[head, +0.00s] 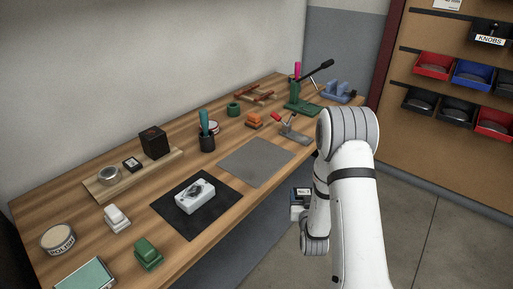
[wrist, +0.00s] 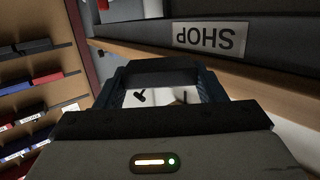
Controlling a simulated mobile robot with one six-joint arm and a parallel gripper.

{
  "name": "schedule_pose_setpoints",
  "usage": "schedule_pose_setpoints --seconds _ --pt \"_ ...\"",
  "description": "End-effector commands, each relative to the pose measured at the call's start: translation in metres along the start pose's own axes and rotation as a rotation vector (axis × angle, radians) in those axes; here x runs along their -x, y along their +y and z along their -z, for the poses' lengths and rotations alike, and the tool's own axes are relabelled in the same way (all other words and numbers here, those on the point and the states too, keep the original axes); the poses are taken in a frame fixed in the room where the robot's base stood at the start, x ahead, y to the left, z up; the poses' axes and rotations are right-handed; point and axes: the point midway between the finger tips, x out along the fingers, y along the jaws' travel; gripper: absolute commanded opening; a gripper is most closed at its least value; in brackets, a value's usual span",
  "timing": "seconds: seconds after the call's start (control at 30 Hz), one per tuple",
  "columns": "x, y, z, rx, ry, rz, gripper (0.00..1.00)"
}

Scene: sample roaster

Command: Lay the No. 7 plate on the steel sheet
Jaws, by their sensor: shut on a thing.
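The steel sheet (head: 255,162) is a bare grey rectangle lying on the wooden bench in the head view. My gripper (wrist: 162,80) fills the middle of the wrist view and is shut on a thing. Between its dark fingers shows a small whitish face with a dark stroke (wrist: 165,98), seemingly the No. 7 plate; its number is not fully readable. In the head view my arm reaches down at the bench's front edge, right of the sheet. A small dark piece with a white label shows there, partly beside my arm; I cannot tell whether it is the plate.
A black mat (head: 165,221) with a white block (head: 194,196) lies left of the sheet. A SHOP label (wrist: 210,38) shows upside down in the wrist view.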

Motion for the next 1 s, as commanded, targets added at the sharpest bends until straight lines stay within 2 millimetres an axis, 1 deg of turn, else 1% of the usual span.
schedule_pose_setpoints --seconds 0.03,0.07,0.13,0.27,0.3,0.37,0.47,0.6,0.67,0.7,0.73,0.8,1.0 --pt "0.003 0.000 0.019 0.000 0.001 0.000 0.31" --pt "0.003 0.000 0.024 0.000 0.001 0.000 0.31" --pt "0.007 -0.012 0.032 0.009 0.006 0.061 0.31" --pt "0.018 -0.033 0.061 0.027 0.008 0.171 0.31" --pt "0.021 -0.041 0.073 0.032 0.010 0.209 0.31" --pt "0.027 -0.052 0.089 0.043 0.011 0.268 0.31" --pt "0.037 -0.075 0.122 0.061 0.013 0.385 0.31" --pt "0.054 -0.109 0.171 0.091 0.015 0.563 0.31" --pt "0.060 -0.122 0.189 0.101 0.012 0.630 0.31" --pt "0.064 -0.130 0.200 0.110 0.012 0.672 0.31" --pt "0.066 -0.135 0.205 0.110 0.009 0.697 0.31" --pt "0.071 -0.146 0.221 0.120 0.009 0.753 0.31" --pt "0.083 -0.171 0.255 0.137 0.006 0.882 0.31"
